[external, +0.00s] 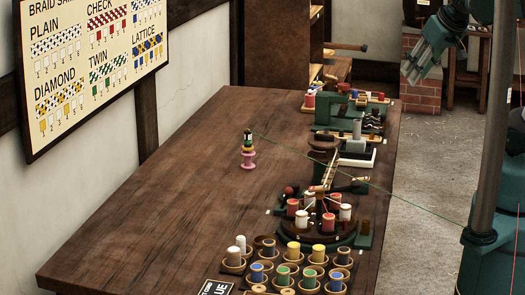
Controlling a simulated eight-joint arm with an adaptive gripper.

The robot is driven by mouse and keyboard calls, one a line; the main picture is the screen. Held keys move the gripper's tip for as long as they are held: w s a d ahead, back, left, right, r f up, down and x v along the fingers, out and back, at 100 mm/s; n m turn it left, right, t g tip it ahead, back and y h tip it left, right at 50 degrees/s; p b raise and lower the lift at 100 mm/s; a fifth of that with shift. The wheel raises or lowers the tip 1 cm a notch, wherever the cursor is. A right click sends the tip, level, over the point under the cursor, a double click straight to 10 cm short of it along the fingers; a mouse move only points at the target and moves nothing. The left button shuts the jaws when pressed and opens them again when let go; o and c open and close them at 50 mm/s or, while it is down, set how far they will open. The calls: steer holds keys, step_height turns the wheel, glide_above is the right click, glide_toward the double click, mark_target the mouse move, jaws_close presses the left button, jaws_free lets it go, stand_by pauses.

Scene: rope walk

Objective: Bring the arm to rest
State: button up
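My gripper (410,75) is at the upper right of the external view, at the end of a teal and grey arm. It points down and to the left, in front of a brick pillar and apart from the table. The fingers are small and dark, so I cannot tell whether they are open or shut. I see no thing clearly held in them.
A long wooden table (160,190) has a clear left half. A braiding stand (318,225), cups of spools (283,275) and fixtures (345,115) line the right side.

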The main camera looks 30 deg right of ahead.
steer(key=shift+s+f, duration=0.15)
steer(key=shift+f, duration=0.1)
step_height(320, 180, down, 4)
steer(key=b, duration=0.4)
steer(key=shift+f+b, duration=0.2)
steer(key=shift+b, duration=0.1)
stand_by(1.2)
